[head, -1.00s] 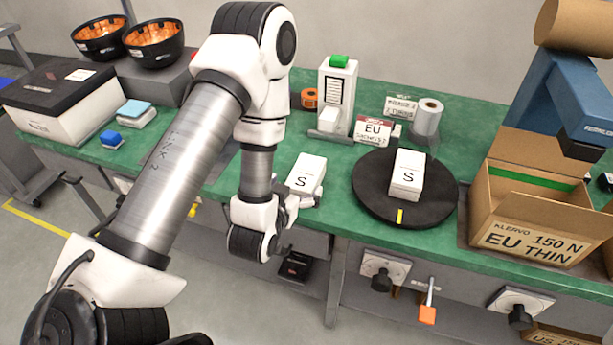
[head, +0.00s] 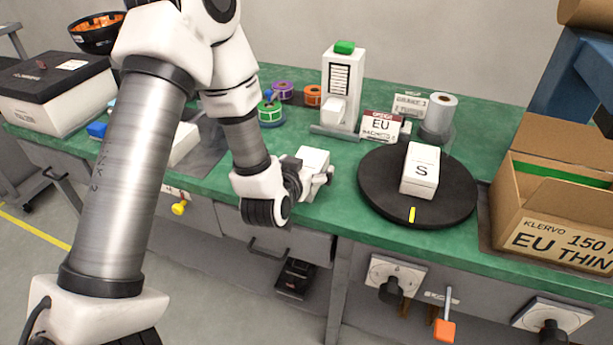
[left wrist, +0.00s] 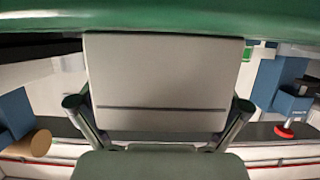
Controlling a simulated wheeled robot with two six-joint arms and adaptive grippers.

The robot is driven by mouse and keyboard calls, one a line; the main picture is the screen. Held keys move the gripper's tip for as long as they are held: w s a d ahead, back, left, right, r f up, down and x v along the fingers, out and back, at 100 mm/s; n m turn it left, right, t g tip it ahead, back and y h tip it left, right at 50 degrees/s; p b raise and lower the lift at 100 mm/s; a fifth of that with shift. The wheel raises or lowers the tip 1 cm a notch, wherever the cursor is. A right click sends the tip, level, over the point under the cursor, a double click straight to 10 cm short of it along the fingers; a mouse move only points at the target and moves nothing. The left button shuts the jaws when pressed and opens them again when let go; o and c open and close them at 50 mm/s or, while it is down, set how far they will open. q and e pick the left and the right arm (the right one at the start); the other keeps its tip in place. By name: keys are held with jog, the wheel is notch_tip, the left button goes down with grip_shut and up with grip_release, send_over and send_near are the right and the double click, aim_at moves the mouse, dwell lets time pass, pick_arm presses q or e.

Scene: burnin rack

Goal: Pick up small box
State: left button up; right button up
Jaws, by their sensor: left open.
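A small white box (head: 313,158) stands on the green bench near its front edge, left of the turntable. It fills the middle of the left wrist view (left wrist: 165,72), with a finger on each side. My left gripper (head: 313,181) is open around the near end of this box. I cannot tell whether the fingers touch it, and the gripper hides part of it in the head view. Another small white box marked S (head: 421,170) lies on the black turntable (head: 375,195). My right gripper is not in view.
An open carton labelled EU THIN (head: 560,238) stands on the right. A white dispenser (head: 343,85), label rolls (head: 283,90) and an EU sign (head: 381,126) stand behind. Another white box (head: 184,143) is partly hidden behind my left arm.

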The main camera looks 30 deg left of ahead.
pick_arm(q)
jog(key=c, duration=1.2)
jog(key=shift+s, duration=0.15)
jog(key=shift+c, duration=0.5)
jog(key=shift+r, duration=0.1)
